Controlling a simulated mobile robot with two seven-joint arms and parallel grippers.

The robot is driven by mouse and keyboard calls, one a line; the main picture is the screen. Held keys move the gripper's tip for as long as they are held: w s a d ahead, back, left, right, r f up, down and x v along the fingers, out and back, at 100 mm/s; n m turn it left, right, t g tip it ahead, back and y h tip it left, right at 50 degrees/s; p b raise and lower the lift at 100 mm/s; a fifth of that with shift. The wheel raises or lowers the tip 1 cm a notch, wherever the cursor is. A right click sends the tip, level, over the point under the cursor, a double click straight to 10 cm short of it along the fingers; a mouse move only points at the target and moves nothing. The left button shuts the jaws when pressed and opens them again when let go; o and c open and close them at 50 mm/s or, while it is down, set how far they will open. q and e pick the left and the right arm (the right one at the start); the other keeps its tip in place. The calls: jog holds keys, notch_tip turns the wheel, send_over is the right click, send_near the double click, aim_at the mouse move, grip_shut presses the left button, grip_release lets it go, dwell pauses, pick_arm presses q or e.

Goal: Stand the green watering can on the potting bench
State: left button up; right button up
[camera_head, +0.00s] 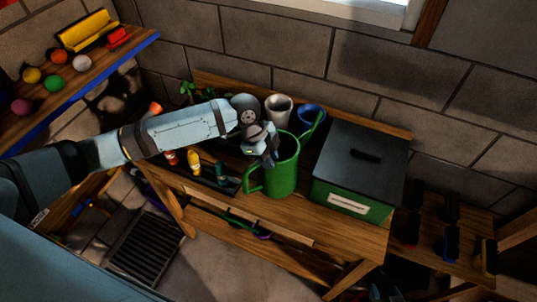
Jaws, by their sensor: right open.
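The green watering can (284,178) is upright over the front part of the wooden potting bench (345,226), and its base appears to rest on the top. Its handle points left and its spout rises to the right. My left gripper (266,158) is at the left side of the can's rim, just above the handle, and overlaps it in this view. Its fingertips are too small and dark to tell whether they are closed on the can. My right gripper is not in view.
A green box with a dark lid (362,165) stands close right of the can. A white pot (279,108) and a blue pot (312,117) stand behind it. A dark tray with bottles (194,164) lies to the left. A shelf with coloured balls (82,62) is at upper left.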

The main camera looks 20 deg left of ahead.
pick_arm(q)
jog(key=shift+o, duration=0.4)
jog(key=shift+a+r, duration=0.1)
jog(key=b+v, duration=0.1)
jog(key=v, duration=1)
jog(key=shift+r+b, duration=0.3)
jog(key=shift+r, duration=0.1)
jog(key=shift+a, duration=0.1)
